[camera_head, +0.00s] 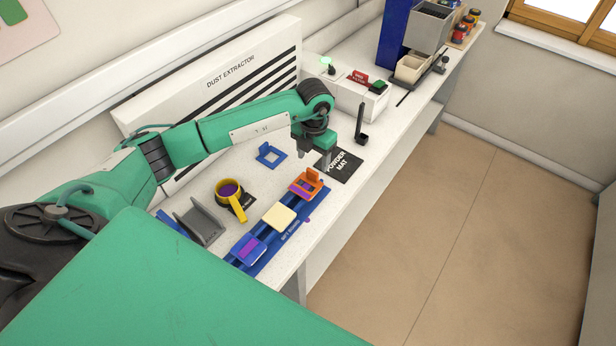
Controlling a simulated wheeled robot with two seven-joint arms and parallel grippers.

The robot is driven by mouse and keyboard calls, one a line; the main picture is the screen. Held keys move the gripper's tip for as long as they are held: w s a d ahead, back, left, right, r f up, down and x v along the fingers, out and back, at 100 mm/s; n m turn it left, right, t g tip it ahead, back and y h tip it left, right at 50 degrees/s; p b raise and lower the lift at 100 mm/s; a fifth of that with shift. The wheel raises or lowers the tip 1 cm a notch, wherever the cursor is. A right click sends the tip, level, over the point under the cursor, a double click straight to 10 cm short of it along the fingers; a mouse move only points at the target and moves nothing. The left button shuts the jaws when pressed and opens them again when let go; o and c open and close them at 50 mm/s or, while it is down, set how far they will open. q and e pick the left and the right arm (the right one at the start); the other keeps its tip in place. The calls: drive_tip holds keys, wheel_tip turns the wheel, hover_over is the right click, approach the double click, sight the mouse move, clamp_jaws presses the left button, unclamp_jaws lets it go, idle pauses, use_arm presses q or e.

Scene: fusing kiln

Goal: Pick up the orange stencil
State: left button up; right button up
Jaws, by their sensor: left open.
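The orange stencil (308,183) is a small frame with a raised tab. It sits at the far right end of the blue board (262,259), with a purple patch showing at its left side. My left gripper (312,156) is open and points down, above and a little behind the stencil. Nothing shows between its fingers, and it looks apart from the stencil. My right gripper is not in view.
A cream square (279,217) and a blue stencil (249,250) lie on the board. Another blue stencil (271,156), a yellow cup (231,194), a grey rack (198,222) and the black powder mat (341,166) are nearby. The dust extractor (225,85) stands behind.

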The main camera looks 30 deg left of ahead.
sight(313, 171)
use_arm(q)
drive_tip(key=shift+f, duration=0.6)
wheel_tip(313, 171, down, 4)
drive_tip(key=p, duration=0.3)
drive_tip(key=shift+p, duration=0.35)
drive_tip(key=shift+w+f, duration=0.1)
drive_tip(key=shift+f, duration=0.45)
drive_tip(key=c, duration=1.1)
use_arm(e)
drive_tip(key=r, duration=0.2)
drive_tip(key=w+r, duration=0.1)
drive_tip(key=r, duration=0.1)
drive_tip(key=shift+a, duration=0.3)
